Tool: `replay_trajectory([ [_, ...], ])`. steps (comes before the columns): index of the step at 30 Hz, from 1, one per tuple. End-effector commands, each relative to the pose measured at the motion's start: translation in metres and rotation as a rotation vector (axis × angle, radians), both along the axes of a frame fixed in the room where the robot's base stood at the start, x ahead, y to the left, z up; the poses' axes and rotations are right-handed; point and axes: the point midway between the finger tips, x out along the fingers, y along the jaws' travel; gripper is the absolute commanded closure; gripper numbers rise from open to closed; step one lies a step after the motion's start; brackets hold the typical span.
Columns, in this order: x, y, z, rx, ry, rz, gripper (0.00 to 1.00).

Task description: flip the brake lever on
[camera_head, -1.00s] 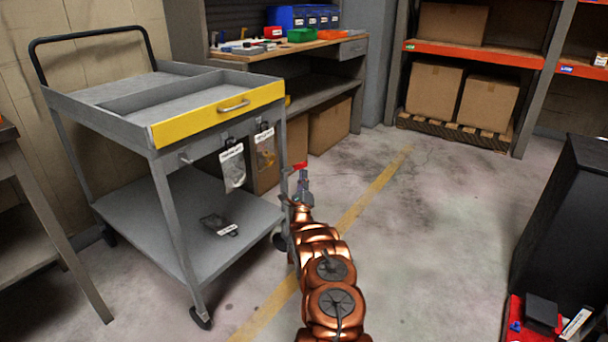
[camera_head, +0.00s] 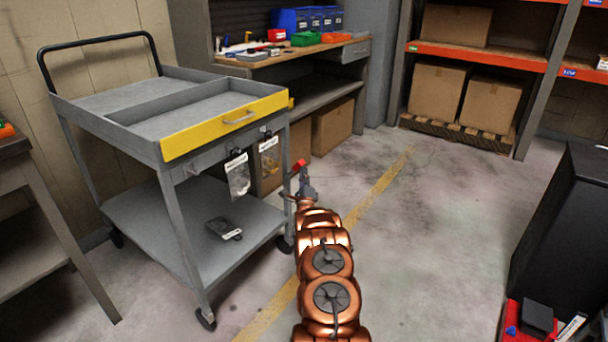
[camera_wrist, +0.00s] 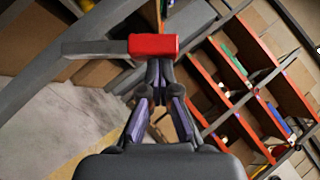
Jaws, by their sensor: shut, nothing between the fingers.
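The brake lever is a grey bar with a red grip (camera_head: 298,165), at the cart's near right leg. In the head view the grip slants up to the right. In the wrist view the red grip (camera_wrist: 153,45) lies across the picture, at the end of a flat grey bar from the left. My gripper (camera_head: 306,186) is just below the grip in the head view. In the wrist view my gripper (camera_wrist: 160,72) is shut and empty, its fingertips right at the grip's lower edge. I cannot tell whether they touch.
The grey cart (camera_head: 120,128) has a yellow drawer front (camera_head: 225,122) and hanging bags (camera_head: 238,176). A workbench (camera_head: 270,62) with bins and a rack with boxes (camera_head: 436,90) stand behind. Floor to the right is clear up to a black cabinet (camera_head: 565,230).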

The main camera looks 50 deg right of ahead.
Motion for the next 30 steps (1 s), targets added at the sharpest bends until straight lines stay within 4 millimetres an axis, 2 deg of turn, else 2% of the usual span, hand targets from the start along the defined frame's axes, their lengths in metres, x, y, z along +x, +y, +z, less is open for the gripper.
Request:
replay_trajectory([
  [15, 0.003, 0.003, 0.002, -0.005, -0.001, 0.008, 1.0],
  [23, -0.014, 0.003, -0.024, 0.002, 0.004, 0.008, 1.0],
  [30, -0.033, 0.024, -0.038, 0.002, 0.004, 0.009, 1.0],
])
